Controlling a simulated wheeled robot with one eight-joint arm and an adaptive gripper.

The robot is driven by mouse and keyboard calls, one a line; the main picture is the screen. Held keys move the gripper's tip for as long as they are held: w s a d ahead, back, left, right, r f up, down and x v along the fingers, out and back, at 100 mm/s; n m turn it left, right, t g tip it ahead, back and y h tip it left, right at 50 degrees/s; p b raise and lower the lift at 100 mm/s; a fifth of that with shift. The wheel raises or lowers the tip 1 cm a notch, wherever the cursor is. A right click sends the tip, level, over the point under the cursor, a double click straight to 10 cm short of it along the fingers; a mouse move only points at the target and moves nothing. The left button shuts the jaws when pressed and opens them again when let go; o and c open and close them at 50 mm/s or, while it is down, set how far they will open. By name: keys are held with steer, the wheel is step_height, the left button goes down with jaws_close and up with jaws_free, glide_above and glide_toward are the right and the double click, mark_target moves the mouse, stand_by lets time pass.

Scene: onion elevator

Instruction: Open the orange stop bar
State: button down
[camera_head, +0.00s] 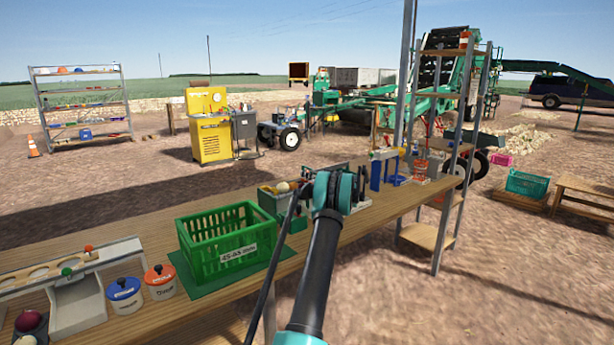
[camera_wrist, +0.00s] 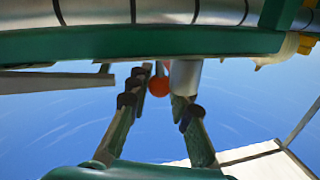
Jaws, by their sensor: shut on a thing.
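In the wrist view an orange ball-shaped knob (camera_wrist: 159,86) shows between my fingertips; I take it as part of the orange stop bar. The rest of the bar cannot be made out. My gripper (camera_wrist: 158,103) is shut on it, with one dark finger on each side. A pale cylinder (camera_wrist: 186,76) stands right beside the knob, at the right finger. A green beam (camera_wrist: 140,45) crosses above them. In the head view my arm reaches over the bench and hides the gripper and what it holds.
The wooden bench (camera_head: 408,207) carries a green crate (camera_head: 230,247), two lidded tubs, one blue (camera_head: 124,294) and one orange (camera_head: 160,281), and a blue frame (camera_head: 385,172). A shelf rack (camera_head: 442,190) stands at the bench's far end.

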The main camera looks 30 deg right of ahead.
steer(key=shift+d+m+h, duration=0.4)
steer(key=shift+m+h, duration=0.3)
steer(key=shift+h, duration=0.3)
steer(key=c, duration=1.3)
jaws_free()
steer(key=shift+c, duration=0.2)
